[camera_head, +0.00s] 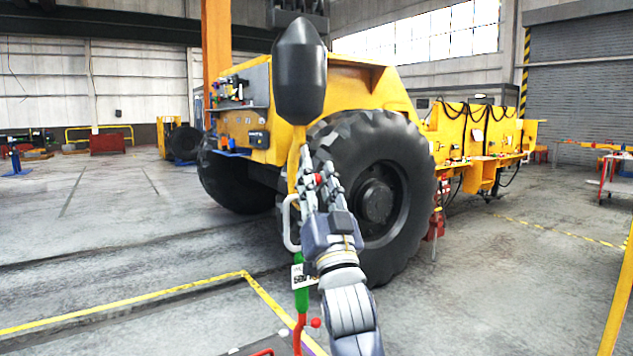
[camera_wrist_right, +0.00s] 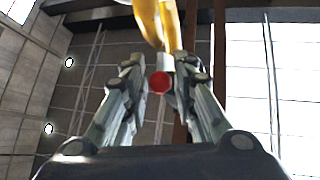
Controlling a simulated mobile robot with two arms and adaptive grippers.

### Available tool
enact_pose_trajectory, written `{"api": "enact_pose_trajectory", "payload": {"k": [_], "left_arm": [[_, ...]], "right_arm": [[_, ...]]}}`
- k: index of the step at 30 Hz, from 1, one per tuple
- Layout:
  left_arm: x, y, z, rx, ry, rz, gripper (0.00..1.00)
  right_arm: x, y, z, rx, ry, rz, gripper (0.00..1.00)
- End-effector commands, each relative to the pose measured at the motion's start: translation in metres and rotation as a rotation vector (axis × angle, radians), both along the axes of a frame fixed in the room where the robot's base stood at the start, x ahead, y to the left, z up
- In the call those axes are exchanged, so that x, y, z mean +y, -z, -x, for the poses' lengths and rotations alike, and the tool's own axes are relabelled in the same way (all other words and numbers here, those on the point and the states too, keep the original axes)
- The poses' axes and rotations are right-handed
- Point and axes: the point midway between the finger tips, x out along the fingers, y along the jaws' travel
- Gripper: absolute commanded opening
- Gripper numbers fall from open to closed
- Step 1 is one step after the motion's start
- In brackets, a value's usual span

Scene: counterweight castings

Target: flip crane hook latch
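The crane hook hangs in front of me in the head view: a black pear-shaped weight (camera_head: 299,72) with a yellow shank (camera_head: 296,158) below it. My right gripper (camera_head: 318,182) is raised beside the shank, fingers pointing up. A small red knob (camera_wrist_right: 159,82) sits between its fingertips (camera_wrist_right: 160,76) in the wrist view, with a finger close on each side. I cannot tell whether they press on it. Yellow metal (camera_wrist_right: 158,18) shows just beyond the knob. The gripper partly hides this area, and I cannot make out the latch's position. My left gripper is out of view.
A pale loop handle (camera_head: 288,225), a green sleeve (camera_head: 301,270) and a red ball (camera_head: 316,323) hang or stand below the hook, near my right arm. A yellow vehicle with a large black tyre (camera_head: 375,195) stands behind. The floor at left is open.

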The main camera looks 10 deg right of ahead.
Motion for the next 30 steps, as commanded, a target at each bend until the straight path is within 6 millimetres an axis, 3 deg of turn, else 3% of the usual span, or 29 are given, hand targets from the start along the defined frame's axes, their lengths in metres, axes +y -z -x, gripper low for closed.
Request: {"api": "enact_pose_trajectory", "payload": {"k": [14,30], "left_arm": [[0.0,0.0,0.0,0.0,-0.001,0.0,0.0],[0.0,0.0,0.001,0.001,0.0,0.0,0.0]], "right_arm": [[0.0,0.006,0.007,0.0,0.0,0.0,0.38],[0.0,0.067,0.079,0.003,0.0,-0.001,0.38]]}}
